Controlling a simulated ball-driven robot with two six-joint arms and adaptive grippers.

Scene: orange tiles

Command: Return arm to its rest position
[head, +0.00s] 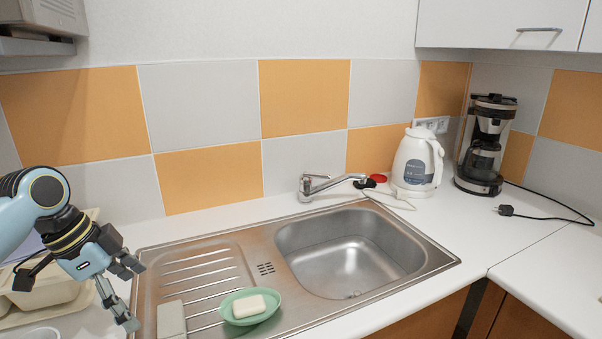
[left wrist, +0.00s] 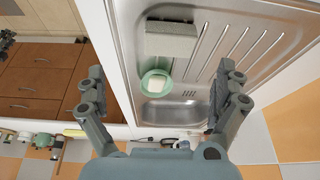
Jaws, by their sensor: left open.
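My left gripper (head: 128,291) is open and empty at the left of the head view, above the counter at the left edge of the sink's drainboard. In the left wrist view its two fingers (left wrist: 163,100) are spread wide with nothing between them in their grasp. The left arm comes in from the left edge of the head view, bent downward at the wrist. My right gripper is not in view.
The steel sink (head: 345,262) holds a green dish (head: 233,317) with white soap (head: 249,306) and a grey block (head: 171,319) on its drainboard. A beige container (head: 48,290) is beside my left gripper. A kettle (head: 412,163) and coffee maker (head: 483,150) stand at back right.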

